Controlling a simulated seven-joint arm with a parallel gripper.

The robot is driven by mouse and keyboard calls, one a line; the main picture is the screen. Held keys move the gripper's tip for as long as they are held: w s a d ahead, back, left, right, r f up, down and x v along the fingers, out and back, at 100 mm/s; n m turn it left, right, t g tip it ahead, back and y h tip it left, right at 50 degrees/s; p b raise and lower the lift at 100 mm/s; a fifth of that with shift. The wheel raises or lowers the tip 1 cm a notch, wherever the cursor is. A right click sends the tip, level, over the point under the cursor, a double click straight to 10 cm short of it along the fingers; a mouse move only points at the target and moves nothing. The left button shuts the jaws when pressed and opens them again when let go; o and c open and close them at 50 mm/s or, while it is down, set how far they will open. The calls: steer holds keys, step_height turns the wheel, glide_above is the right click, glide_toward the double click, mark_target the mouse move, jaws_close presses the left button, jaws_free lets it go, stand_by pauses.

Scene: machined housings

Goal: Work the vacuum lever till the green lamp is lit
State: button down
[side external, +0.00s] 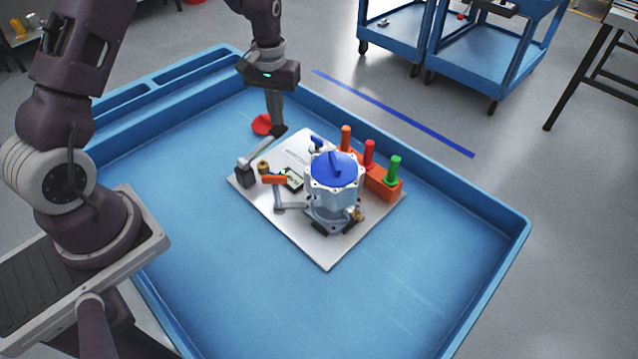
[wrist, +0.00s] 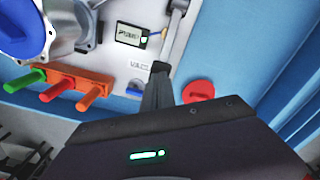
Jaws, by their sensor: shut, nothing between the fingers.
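The vacuum lever (side external: 258,151) is a grey bar rising from a dark pivot block (side external: 245,176) at the plate's far-left corner to a black knob. Its knob also shows in the wrist view (wrist: 160,67), right at my fingertips. My gripper (side external: 277,127) is shut and empty, pointing down, with its tips at or against the knob; I cannot tell if they touch. A dark panel with a pale display (wrist: 129,33) sits on the plate; it also shows in the side view (side external: 292,180). A small green patch (wrist: 144,39) shows at its edge; whether it is lit is unclear.
A blue-lidded housing (side external: 336,180) stands on the white plate (side external: 327,256). An orange block (side external: 384,186) carries orange, red and green pegs. An orange handle (side external: 275,180) is near the panel. A red disc (side external: 262,124) lies behind my gripper. The blue tray's front (side external: 370,300) is clear.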

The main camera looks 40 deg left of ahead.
mark_target(278, 128)
stand_by(0.4)
steer(key=shift+f, duration=3)
steer(key=shift+r, duration=3)
steer(key=shift+r, duration=2)
